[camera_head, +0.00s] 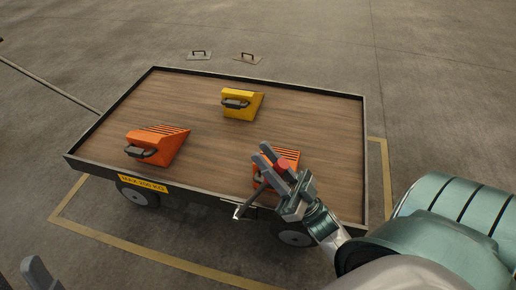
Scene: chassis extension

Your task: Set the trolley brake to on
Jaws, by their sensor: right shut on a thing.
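The trolley (215,82) is a flat cart with a wooden deck and a dark raised rim. A brake lever (247,204) shows at its near side, right of the yellow label, as a thin metal rod. A red knob (282,165) sits between the fingers of my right gripper (265,156), which is shut on it above the near right part of the deck. My gripper hides much of the lever, so its exact setting cannot be told. Only a grey finger of my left gripper (38,272) shows at the bottom left corner.
On the deck lie an orange wedge (172,143), a yellow wedge (248,103) and another orange wedge (291,154) partly behind my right gripper. A tow bar (50,85) reaches out left. Two small handled plates (199,55) lie on the floor beyond. Yellow floor lines surround the trolley.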

